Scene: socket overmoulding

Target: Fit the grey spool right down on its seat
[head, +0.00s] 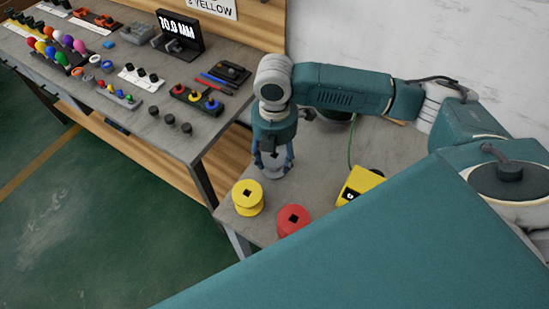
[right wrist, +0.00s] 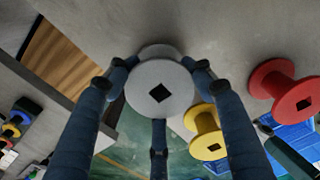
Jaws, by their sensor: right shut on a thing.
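The grey spool (right wrist: 160,86) is held between the fingers of my right gripper (right wrist: 158,100) in the right wrist view. Its round end with a dark square hole faces the camera. In the head view my right gripper (head: 273,160) points down over the near-left part of the smaller table, and the grey spool (head: 273,172) shows only partly between the fingers. I cannot tell whether its underside touches anything. I cannot make out its seat. My left gripper is not in view.
A yellow spool (head: 248,197) and a red spool (head: 293,219) stand close by on the smaller table (head: 385,145). A yellow box (head: 358,184) is to the right. The long bench (head: 130,60) at left holds several small coloured parts and a display (head: 180,30).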

